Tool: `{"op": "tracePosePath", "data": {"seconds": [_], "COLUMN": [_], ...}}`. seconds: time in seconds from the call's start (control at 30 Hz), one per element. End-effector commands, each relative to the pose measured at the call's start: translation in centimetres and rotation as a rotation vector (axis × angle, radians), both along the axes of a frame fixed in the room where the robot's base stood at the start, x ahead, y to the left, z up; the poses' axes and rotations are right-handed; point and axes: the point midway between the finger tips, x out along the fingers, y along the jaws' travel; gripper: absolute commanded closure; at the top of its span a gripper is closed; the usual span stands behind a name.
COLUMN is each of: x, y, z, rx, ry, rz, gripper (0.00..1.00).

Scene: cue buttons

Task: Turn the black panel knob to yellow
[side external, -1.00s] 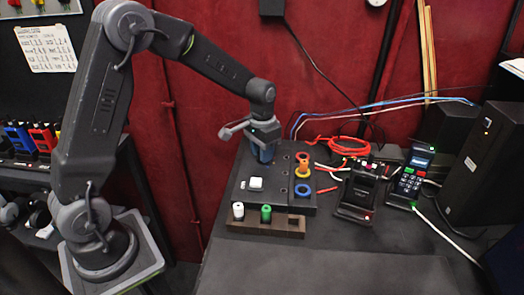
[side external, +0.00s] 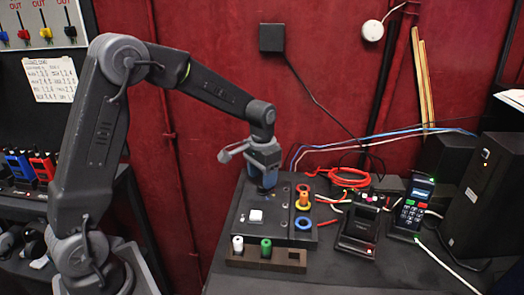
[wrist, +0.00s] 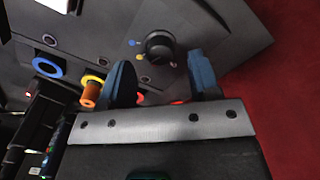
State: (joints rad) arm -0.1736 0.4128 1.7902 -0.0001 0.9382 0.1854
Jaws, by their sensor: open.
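The black knob (wrist: 160,46) stands on the dark panel (wrist: 95,25) in the wrist view. Small blue (wrist: 131,42) and yellow-orange (wrist: 138,57) dots lie beside it, with another mark nearer my gripper. I cannot tell clearly where the knob points. My gripper (wrist: 162,78) is open and empty, with its two blue fingers apart and the knob between and beyond them in the picture. In the side external view my gripper (side external: 267,184) is low over the back left of the panel, where it hides the knob.
A white button (side external: 255,216) is in front of my gripper. An orange peg in a yellow ring (side external: 303,202) and a blue ring (side external: 303,223) are to its right. A block with white and green pegs (side external: 250,257) stands in front. Card terminals (side external: 409,208) and cables are further right.

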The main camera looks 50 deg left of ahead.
Motion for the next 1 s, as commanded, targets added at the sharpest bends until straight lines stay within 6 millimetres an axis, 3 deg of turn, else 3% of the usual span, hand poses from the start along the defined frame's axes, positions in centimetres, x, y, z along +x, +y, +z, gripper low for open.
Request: {"op": "tracePosePath", "data": {"seconds": [0.3,0.5,1.0], "x": [0.1,0.0,-0.1], "y": [0.0,0.0,-0.1], "z": [7.3,10.1,11.2], "rx": [0.001,0.001,0.000], "ry": [-0.006,-0.003,-0.003], "rz": [0.000,0.000,0.000], "gripper": [0.43,0.43,0.43]}}
